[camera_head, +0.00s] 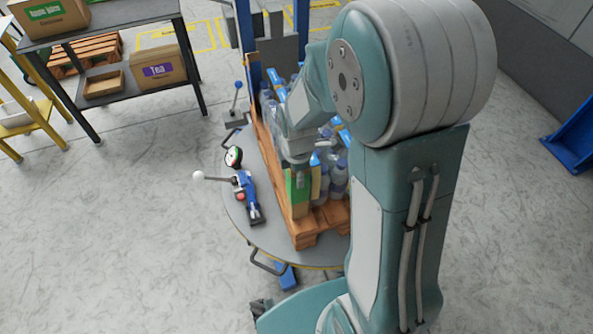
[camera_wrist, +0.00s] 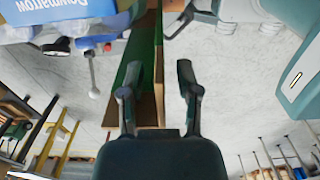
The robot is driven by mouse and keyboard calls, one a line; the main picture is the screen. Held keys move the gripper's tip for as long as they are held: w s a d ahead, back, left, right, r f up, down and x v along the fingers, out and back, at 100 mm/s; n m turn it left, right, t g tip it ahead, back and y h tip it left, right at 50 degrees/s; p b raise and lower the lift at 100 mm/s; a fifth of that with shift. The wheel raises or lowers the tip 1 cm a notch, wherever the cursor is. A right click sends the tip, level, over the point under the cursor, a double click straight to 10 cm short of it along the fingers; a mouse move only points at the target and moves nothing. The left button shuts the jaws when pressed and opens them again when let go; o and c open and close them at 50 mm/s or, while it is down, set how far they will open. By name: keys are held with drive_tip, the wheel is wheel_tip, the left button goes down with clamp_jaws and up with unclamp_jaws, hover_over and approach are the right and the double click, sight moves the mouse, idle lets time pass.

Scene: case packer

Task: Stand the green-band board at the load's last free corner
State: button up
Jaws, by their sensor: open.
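The green-band board (camera_head: 297,188) stands upright at the near left corner of the load, its foot at the wooden pallet (camera_head: 318,232). In the wrist view the board (camera_wrist: 158,30) runs lengthwise, its brown edge between my fingers and its green face behind the left finger. My gripper (camera_wrist: 160,72) is open around that edge; I cannot tell whether either finger touches it. In the head view my arm hides the fingers and part of the load. The load is clear bottles with blue caps (camera_head: 338,180). A brown board (camera_head: 266,135) stands along its left side.
The pallet sits on a round grey table (camera_head: 262,238) with a handle loop at its front. A blue tool (camera_head: 247,195) with a white-knobbed lever and a round dial (camera_head: 233,157) stand at its left. A shelf (camera_head: 150,88) with boxes is farther left. Floor between is clear.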

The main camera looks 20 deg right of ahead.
wheel_tip(320, 180, up, 12)
drive_tip(key=shift+a+f, duration=0.1)
drive_tip(key=shift+s+r, duration=0.15)
drive_tip(key=shift+r, duration=0.15)
drive_tip(key=s+r+m+t, duration=0.5)
drive_tip(key=s+r+m, duration=0.4)
drive_tip(key=s+m, duration=0.4)
drive_tip(key=shift+s+r+m+t, duration=0.3)
drive_tip(key=shift+s+r+m, duration=0.1)
drive_tip(key=shift+m, duration=2.1)
